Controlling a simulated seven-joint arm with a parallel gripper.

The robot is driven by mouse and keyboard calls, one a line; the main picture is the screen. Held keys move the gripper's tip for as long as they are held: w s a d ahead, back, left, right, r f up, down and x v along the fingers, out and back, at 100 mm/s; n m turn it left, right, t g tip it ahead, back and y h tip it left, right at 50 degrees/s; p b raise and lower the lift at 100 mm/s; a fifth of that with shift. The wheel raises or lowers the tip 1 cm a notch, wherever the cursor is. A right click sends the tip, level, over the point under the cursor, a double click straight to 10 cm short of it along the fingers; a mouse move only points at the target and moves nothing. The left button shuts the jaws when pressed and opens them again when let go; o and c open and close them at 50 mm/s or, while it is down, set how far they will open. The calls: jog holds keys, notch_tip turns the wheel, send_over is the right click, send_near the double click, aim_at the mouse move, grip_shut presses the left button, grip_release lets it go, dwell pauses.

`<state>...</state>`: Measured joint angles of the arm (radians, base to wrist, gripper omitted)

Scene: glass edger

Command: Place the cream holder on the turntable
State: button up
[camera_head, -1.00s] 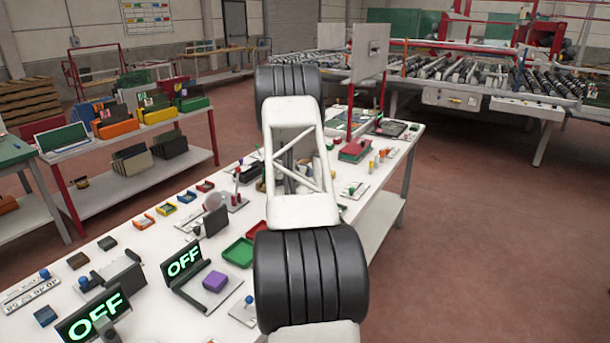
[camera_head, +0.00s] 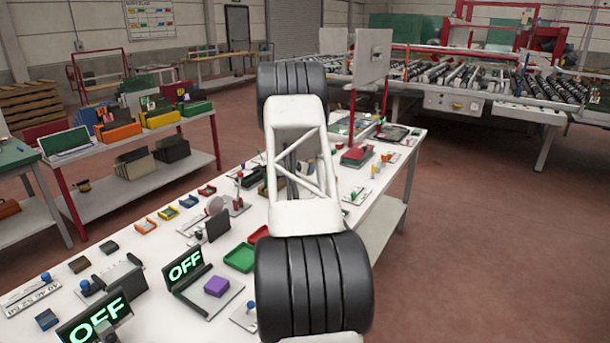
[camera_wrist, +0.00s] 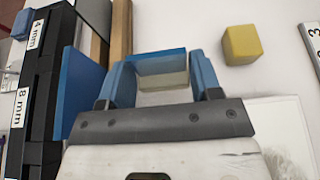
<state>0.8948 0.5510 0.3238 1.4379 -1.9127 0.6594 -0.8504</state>
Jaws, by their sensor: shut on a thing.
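In the wrist view my gripper (camera_wrist: 161,74) has its two blue fingers on either side of a small block-like piece (camera_wrist: 162,81). The piece has a cream lower face and a blue upper part, and looks like the cream holder; the fingers are shut on it. In the head view my own arm hides the gripper and the piece. I cannot pick out the turntable with certainty.
In the wrist view a black rack (camera_wrist: 38,85) with "4 mm" and "8 mm" labels and a blue panel (camera_wrist: 80,92) stand close on the left. A yellow cube (camera_wrist: 242,45) lies at upper right. The white table (camera_head: 150,262) holds trays, OFF displays (camera_head: 186,265) and a purple block (camera_head: 216,286).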

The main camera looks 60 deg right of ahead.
jog(key=shift+r, duration=3.1)
jog(key=shift+w+a, duration=0.1)
jog(key=w+a+r+n+t+y, duration=0.1)
jog(key=w+a+r+n+t, duration=0.2)
jog(key=w+a, duration=0.85)
jog(key=w+a+r+n+t+y, duration=0.25)
jog(key=w+a, duration=0.35)
jog(key=a, duration=1.1)
jog(key=w+a+r+n+t+y, duration=0.1)
jog(key=w+a+r+n+t, duration=0.25)
jog(key=w+a, duration=0.8)
jog(key=s+a+n+t+y, duration=0.2)
jog(key=a+n+y, duration=0.2)
jog(key=a, duration=2.1)
jog(key=s+a+n+t+y, duration=0.2)
jog(key=a+n+y, duration=0.3)
jog(key=a, duration=2.1)
jog(key=shift+f+t, duration=0.15)
jog(key=shift+t, duration=0.15)
